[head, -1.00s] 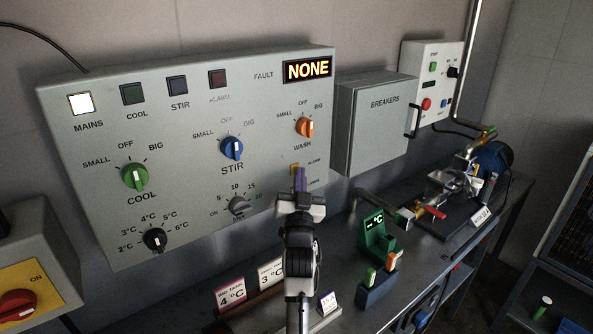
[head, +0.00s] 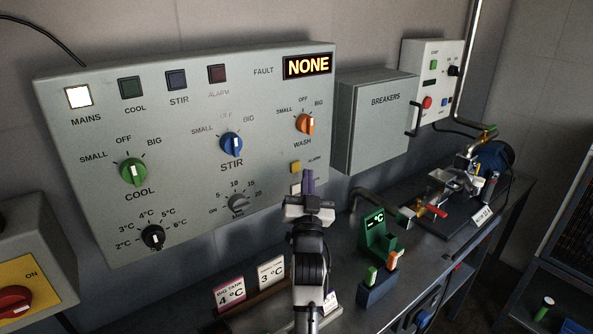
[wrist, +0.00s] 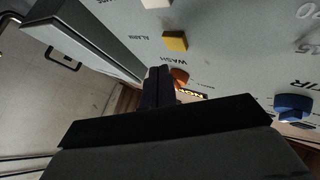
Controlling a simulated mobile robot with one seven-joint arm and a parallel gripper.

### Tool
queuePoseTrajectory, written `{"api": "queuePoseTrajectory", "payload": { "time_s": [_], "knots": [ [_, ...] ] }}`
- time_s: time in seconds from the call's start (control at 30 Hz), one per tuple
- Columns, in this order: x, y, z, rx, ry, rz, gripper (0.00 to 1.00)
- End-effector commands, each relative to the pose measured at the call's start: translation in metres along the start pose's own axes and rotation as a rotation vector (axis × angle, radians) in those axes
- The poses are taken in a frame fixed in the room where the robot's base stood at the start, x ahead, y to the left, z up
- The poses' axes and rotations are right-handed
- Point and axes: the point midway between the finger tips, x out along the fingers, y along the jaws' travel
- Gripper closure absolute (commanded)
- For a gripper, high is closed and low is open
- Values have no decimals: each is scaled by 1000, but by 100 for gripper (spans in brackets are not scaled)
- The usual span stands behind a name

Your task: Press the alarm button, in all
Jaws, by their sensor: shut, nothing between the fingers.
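The alarm button is a small yellow square (head: 295,167) low on the right of the grey control panel, with the word ALARM beside it. It also shows in the wrist view (wrist: 175,41), standing out from the panel face. My gripper (head: 307,178) is shut and empty, its purple-grey fingers pointing up just below and right of the yellow button in the head view. In the wrist view the shut fingers (wrist: 159,75) appear beside the button, with a visible gap between them in the picture. A pale button (head: 296,188) below the yellow one is partly hidden by my gripper.
The panel (head: 200,125) carries an orange WASH knob (head: 305,125), blue STIR knob (head: 231,144) and green COOL knob (head: 133,172). The fault display (head: 307,66) reads NONE. The breakers box (head: 380,125) stands right of the panel. A green thermometer stand (head: 377,240) is on the bench.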

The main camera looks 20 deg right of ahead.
Motion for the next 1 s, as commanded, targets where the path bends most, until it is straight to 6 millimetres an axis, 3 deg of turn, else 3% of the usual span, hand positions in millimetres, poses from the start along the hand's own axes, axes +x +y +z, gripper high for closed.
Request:
{"api": "queuePoseTrajectory", "payload": {
  "time_s": [0.33, 1.0],
  "knots": [
    [-25, 18, -14, 0, 2, 1, 100],
    [-26, 18, -18, 0, -1, -1, 100]
  ]
}}
